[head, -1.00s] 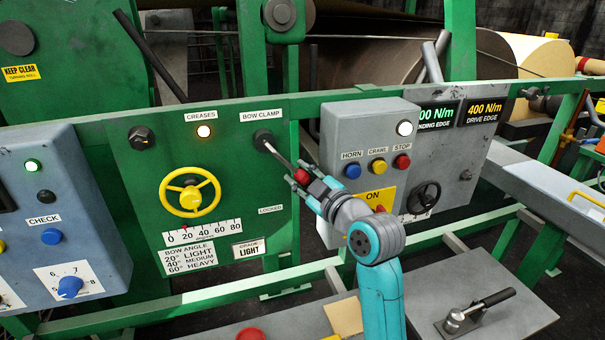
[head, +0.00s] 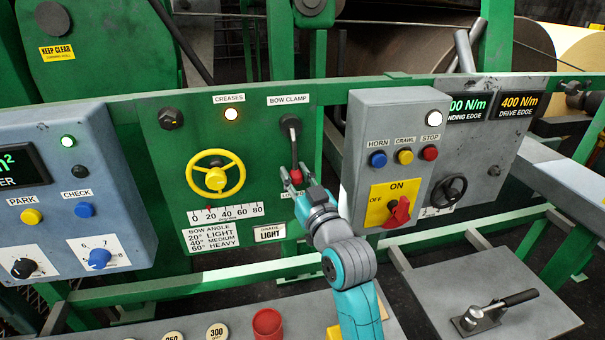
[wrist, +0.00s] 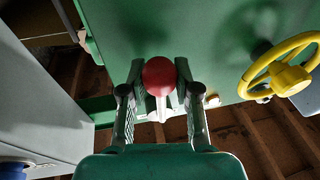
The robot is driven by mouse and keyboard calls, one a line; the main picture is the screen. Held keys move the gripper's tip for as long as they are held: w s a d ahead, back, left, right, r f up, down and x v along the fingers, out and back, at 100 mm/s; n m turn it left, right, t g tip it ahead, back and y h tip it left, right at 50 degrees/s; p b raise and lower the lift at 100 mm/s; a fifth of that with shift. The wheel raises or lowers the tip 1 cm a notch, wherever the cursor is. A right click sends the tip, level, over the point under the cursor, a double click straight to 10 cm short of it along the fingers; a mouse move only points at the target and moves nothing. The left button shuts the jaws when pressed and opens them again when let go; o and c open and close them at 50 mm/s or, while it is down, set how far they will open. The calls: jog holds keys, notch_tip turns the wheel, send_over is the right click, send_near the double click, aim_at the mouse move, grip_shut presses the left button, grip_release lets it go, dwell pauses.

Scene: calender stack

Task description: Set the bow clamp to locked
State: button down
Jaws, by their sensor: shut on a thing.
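The bow clamp lever (head: 293,150) is on the green panel under the BOW CLAMP label (head: 288,99). Its arm hangs nearly straight down from its dark pivot and ends in a red knob (head: 296,176). My gripper (head: 296,182) is shut on the red knob. The wrist view shows the red knob (wrist: 159,76) between my two fingers (wrist: 159,92). The LOCKED label (head: 287,195) is just below the knob, mostly hidden by my gripper.
A yellow handwheel (head: 215,176) is left of the lever on the same panel. A grey switch box (head: 360,130) with buttons and a red ON/OFF switch (head: 398,211) stands close to the right of my arm. A grey bench surface (head: 440,262) lies at lower right.

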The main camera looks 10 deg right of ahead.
jog(key=shift+a+m, duration=0.2)
jog(key=shift+m, duration=0.1)
jog(key=c, duration=0.8)
grip_release()
jog(key=v, duration=1.2)
jog(key=shift+a, duration=0.1)
